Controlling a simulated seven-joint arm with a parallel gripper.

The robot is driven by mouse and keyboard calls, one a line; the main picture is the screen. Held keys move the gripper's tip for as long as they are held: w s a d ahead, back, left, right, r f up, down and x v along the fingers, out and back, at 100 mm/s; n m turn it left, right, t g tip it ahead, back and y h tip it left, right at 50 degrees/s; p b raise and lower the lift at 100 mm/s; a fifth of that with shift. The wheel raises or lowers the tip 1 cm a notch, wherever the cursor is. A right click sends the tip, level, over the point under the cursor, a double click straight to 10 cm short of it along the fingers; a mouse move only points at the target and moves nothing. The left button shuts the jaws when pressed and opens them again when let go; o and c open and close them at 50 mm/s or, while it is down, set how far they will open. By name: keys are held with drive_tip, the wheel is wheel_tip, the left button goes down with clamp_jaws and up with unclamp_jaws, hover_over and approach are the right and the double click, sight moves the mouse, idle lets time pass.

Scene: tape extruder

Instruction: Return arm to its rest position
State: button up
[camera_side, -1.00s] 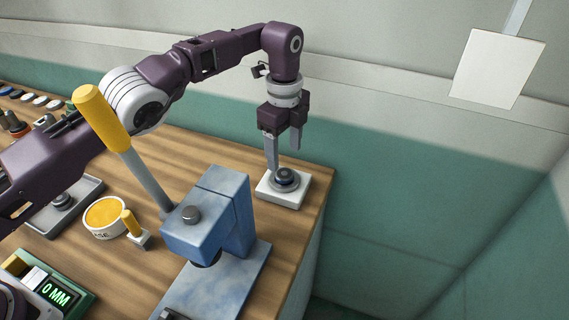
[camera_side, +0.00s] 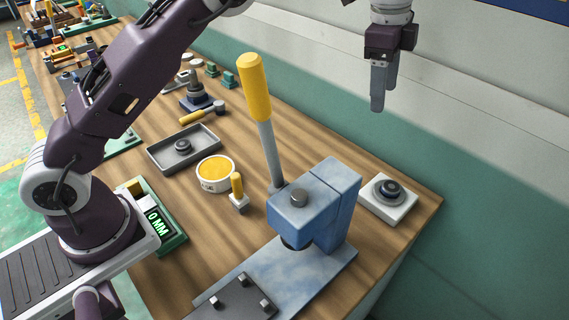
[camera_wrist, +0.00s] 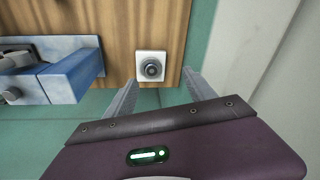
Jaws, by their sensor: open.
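My gripper (camera_side: 379,92) hangs with its fingers pointing down, high above the bench at the upper right of the side view. In the wrist view my gripper (camera_wrist: 164,92) shows two grey fingers spread apart with nothing between them. A round dark metal part (camera_side: 388,190) sits on a white square pad (camera_side: 371,205) at the bench's right end, well below my gripper. The part shows from above in the wrist view (camera_wrist: 151,68), beyond the fingers.
A blue press (camera_side: 318,215) with a yellow-handled lever (camera_side: 256,88) stands beside the pad. A tub of yellow paste (camera_side: 215,172), a grey tray (camera_side: 160,155) and a green gauge (camera_side: 170,232) lie on the bench. A wall runs behind; the air around my gripper looks clear.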

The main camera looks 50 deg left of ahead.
drive_tip(key=s+a+r+n+t, duration=0.1)
drive_tip(key=s+a+r+n, duration=0.4)
drive_tip(key=s, duration=0.3)
drive_tip(key=s+a+r+n+t, duration=0.1)
drive_tip(key=s+a+r+n, duration=0.25)
drive_tip(key=s+r, duration=0.35)
drive_tip(key=s+a+f+n, duration=0.1)
drive_tip(key=s+f+n, duration=0.1)
drive_tip(key=s, duration=0.5)
drive_tip(key=s+a+f+n+t, duration=0.1)
drive_tip(key=s+f+n, duration=0.1)
drive_tip(key=s, duration=0.5)
drive_tip(key=s+a+f+n+t+y, duration=0.1)
drive_tip(key=s+f, duration=0.3)
drive_tip(key=s, duration=0.4)
drive_tip(key=shift+a+f+n, duration=0.3)
drive_tip(key=shift+a+n, duration=0.3)
drive_tip(key=shift+n, duration=0.05)
